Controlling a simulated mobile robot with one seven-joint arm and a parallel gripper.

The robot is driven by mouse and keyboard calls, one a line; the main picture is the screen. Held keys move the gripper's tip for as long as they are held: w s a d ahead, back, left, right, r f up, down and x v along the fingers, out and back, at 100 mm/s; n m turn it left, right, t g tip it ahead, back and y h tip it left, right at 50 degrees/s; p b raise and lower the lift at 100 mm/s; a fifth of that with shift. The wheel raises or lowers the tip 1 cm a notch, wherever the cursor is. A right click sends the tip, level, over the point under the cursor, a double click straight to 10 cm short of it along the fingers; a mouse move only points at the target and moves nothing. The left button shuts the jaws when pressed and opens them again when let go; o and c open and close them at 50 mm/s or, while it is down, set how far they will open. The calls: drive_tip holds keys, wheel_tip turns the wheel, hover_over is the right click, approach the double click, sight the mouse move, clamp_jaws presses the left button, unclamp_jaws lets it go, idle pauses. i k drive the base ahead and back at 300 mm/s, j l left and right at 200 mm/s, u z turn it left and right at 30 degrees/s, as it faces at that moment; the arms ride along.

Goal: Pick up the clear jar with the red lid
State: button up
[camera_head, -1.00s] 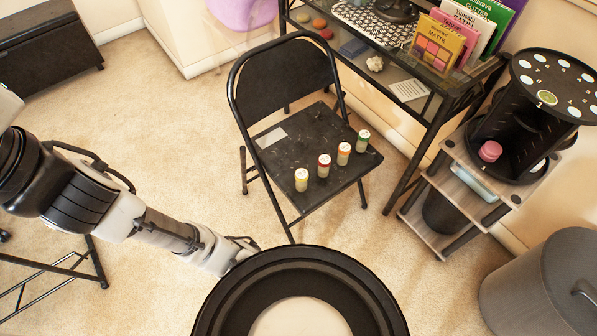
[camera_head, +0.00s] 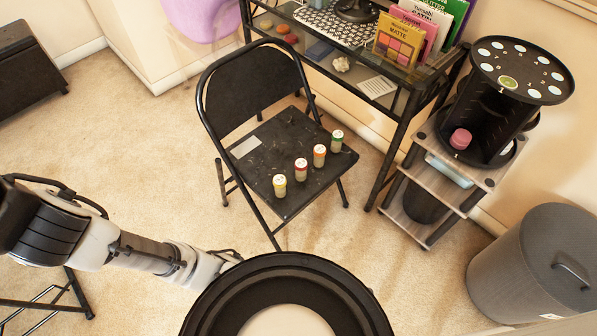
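Several small clear jars with coloured lids stand upright in a row on the seat of the black folding chair (camera_head: 262,172). The jar with the red lid (camera_head: 300,172) stands second from the left. To its left is the yellow-lidded jar (camera_head: 280,187); to its right are the orange-lidded jar (camera_head: 319,156) and the green-lidded jar (camera_head: 337,142). My arm reaches in from the left edge. Its far end passes behind the round black part of my body at the bottom, so my gripper is hidden. Nothing touches the red-lidded jar.
A shelf unit (camera_head: 452,175) with a round black organizer (camera_head: 522,70) is at right. A grey bin (camera_head: 530,265) stands at lower right. Open carpet (camera_head: 150,140) lies left of the chair.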

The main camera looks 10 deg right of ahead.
sight(300, 164)
drive_tip(key=i+l+z, duration=0.15)
drive_tip(key=i+z, duration=0.65)
drive_tip(key=z, duration=0.2)
